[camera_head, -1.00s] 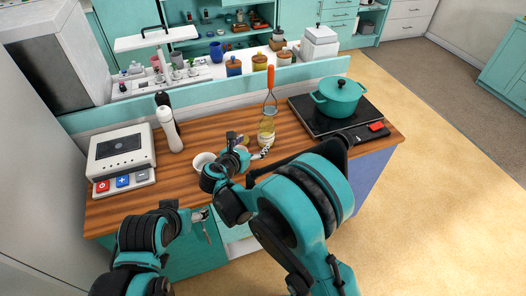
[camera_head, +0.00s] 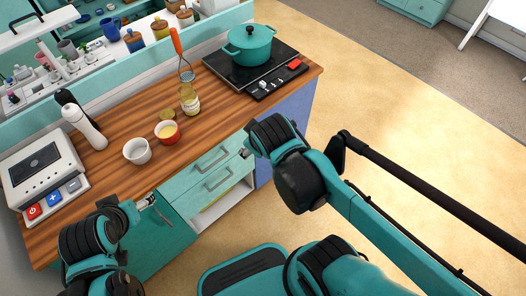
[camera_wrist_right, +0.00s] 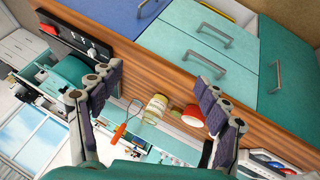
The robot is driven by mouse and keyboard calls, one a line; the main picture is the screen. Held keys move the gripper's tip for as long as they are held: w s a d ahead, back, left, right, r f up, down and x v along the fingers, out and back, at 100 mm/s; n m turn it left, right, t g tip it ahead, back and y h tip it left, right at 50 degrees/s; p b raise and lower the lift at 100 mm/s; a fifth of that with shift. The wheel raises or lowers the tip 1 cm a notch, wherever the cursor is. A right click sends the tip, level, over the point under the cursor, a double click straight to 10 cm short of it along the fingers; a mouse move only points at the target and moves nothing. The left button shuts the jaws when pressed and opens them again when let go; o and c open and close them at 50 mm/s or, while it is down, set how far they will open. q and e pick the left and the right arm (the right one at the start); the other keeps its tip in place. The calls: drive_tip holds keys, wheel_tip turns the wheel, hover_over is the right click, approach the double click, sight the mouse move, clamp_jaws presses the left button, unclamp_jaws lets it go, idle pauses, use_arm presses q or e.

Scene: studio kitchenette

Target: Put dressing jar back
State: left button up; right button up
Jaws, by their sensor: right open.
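The dressing jar (camera_head: 189,98), glass with yellowish contents and a pale label, stands upright on the wooden counter; it also shows in the right wrist view (camera_wrist_right: 155,108).
A white bowl (camera_head: 137,151) stands left of the red bowl. An orange-handled whisk (camera_head: 176,42) is behind the jar. A teal pot (camera_head: 249,48) sits on the black hob (camera_head: 262,80) at right. A white bottle (camera_head: 85,128) stands at left. Below the drawers is an open white space (camera_head: 222,207).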

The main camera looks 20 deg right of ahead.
drive_tip(key=shift+s+a+f+m+y, duration=0.1)
drive_tip(key=shift+s+f+m+y, duration=0.1)
drive_tip(key=shift+s+m, duration=0.6)
drive_tip(key=shift+s+d+f+m+y, duration=0.1)
drive_tip(key=shift+s+f+m+y, duration=0.1)
drive_tip(key=shift+s+m, duration=0.65)
drive_tip(key=shift+s+a+f+m+y, duration=0.1)
drive_tip(key=shift+s+m+y, duration=0.1)
drive_tip(key=shift+s+m, duration=0.6)
